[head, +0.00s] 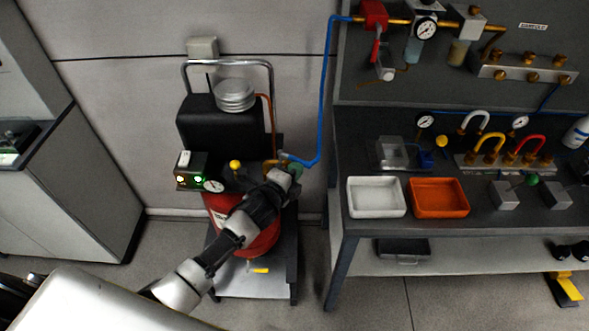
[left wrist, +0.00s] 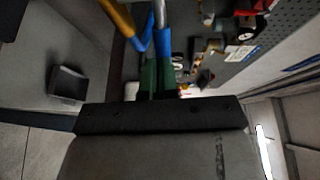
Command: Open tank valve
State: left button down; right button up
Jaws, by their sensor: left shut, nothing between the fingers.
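The compressor's red tank (head: 262,243) stands on a low cart, partly hidden behind my left arm. Brass fittings (head: 270,163) sit above the tank, where the blue hose (head: 321,120) comes down. My left gripper (head: 293,171) is beside these fittings and the hose's lower end, shut and empty. In the left wrist view its fingers (left wrist: 157,77) are together, with blue parts just past them. I cannot tell whether they touch anything. A yellow knob (head: 235,164) stands left of the gripper. A yellow lever (head: 261,270) shows below the tank. Which part is the tank valve is unclear. My right gripper is out of view.
A control box (head: 191,170) with lit lamps and a gauge (head: 213,186) are left of my arm. The workbench (head: 480,209) at right holds a white tray (head: 376,185), an orange tray (head: 439,185) and fittings. Open floor lies left of the cart.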

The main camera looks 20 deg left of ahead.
aim_at(304, 163)
pick_arm(q)
jog(key=n+y+b, duration=0.1)
jog(key=w+d+n+y+b, duration=0.1)
jog(key=y+b, duration=0.1)
jog(key=w+n+y+b, duration=0.1)
jog(key=b, duration=0.1)
jog(key=shift+w+d, duration=0.15)
jog(key=shift+d, duration=0.1)
jog(key=shift+w+b, duration=0.35)
jog(key=shift+w, duration=0.1)
jog(key=shift+r, duration=0.15)
dwell(0.6)
